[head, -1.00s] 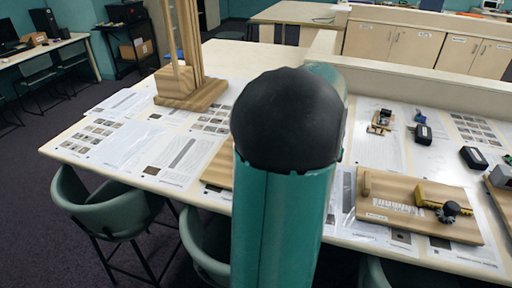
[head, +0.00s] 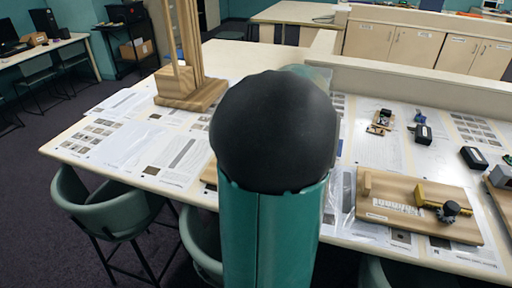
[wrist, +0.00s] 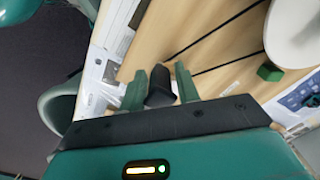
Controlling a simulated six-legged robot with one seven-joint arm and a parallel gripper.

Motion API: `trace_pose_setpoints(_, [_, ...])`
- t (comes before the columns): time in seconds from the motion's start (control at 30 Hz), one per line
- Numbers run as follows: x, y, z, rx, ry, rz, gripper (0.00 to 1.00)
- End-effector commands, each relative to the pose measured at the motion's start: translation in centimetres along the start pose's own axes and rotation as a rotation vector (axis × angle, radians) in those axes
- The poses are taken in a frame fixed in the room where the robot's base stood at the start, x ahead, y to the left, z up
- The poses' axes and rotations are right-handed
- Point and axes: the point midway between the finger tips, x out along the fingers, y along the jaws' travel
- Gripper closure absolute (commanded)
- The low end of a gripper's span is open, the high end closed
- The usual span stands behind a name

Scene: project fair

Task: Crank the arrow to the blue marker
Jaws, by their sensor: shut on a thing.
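In the wrist view my gripper (wrist: 161,84) is shut on a black crank handle (wrist: 160,90), which stands between its two green fingers. The handle is over a light wooden board (wrist: 215,30) with two dark straight lines across it. A white disc (wrist: 298,32) shows in part at the upper right, cut off by the frame edge. A small green block (wrist: 270,72) is beside the disc. I can see neither the arrow nor a blue marker. In the head view my own arm covers most of this board, and my gripper is hidden.
The table holds printed sheets (head: 120,150), a wooden stand (head: 190,92) at the left, and another wooden board with a yellow part (head: 432,194) at the right. Small black boxes (head: 474,157) lie further right. Chairs (head: 115,205) stand at the near edge.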

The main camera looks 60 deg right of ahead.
Motion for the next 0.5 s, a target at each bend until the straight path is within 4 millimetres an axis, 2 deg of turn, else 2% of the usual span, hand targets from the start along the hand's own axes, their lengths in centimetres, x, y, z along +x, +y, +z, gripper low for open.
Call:
trace_pose_setpoints(0.1, [0.0,-0.01,0.01,0.0,0.0,0.0,0.85])
trace_pose_setpoints(0.13, [0.0,-0.01,0.01,0.0,0.0,0.0,0.64])
trace_pose_setpoints(0.23, [0.0,-0.01,0.01,0.0,0.0,0.0,0.45])
trace_pose_setpoints(0.5, [-0.05,-0.01,0.0,0.0,0.0,-0.001,0.45])
